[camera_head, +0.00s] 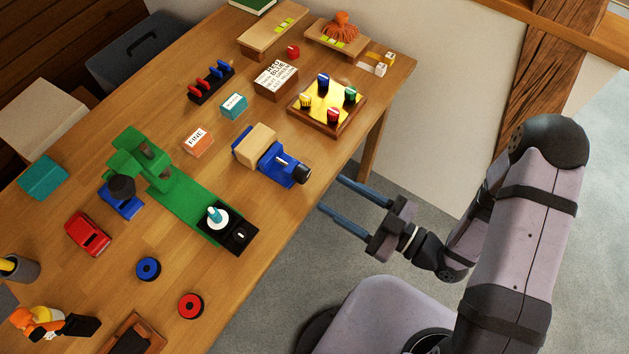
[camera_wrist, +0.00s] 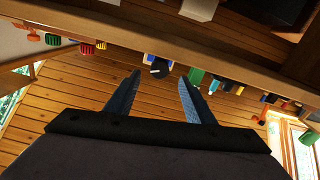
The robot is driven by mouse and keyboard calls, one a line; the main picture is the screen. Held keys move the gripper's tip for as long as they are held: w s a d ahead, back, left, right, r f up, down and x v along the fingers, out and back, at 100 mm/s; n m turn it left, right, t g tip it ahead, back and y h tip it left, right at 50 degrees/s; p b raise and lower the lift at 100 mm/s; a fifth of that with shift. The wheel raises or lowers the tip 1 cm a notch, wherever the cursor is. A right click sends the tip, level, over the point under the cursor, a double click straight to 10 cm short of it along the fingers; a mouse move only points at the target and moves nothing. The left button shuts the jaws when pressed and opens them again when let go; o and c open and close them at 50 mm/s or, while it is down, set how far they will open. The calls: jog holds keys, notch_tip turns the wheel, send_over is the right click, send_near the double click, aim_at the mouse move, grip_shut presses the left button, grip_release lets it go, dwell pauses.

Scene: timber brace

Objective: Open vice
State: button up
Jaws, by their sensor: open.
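The blue vice (camera_head: 270,163) lies near the table's front edge, with a pale wooden block (camera_head: 254,143) at its far end. In the wrist view the round dark knob (camera_wrist: 159,67) shows against blue, between and beyond my fingers. My gripper (camera_head: 332,193) is open and empty, off the table's front edge and apart from the knob. Its two blue fingers point toward the table.
The wooden table (camera_head: 215,285) ends just before my gripper. Right of the vice stands a board with coloured knobs (camera_head: 328,102). To its left is a green machine (camera_head: 185,195) with a black end plate. An orange labelled block (camera_head: 198,141) lies behind. The space around my fingers is clear.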

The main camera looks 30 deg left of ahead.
aim_at(307, 178)
jog(key=shift+a+p, duration=0.7)
jog(key=shift+a, duration=2.9)
jog(key=shift+c, duration=0.7)
jog(key=c, duration=0.9)
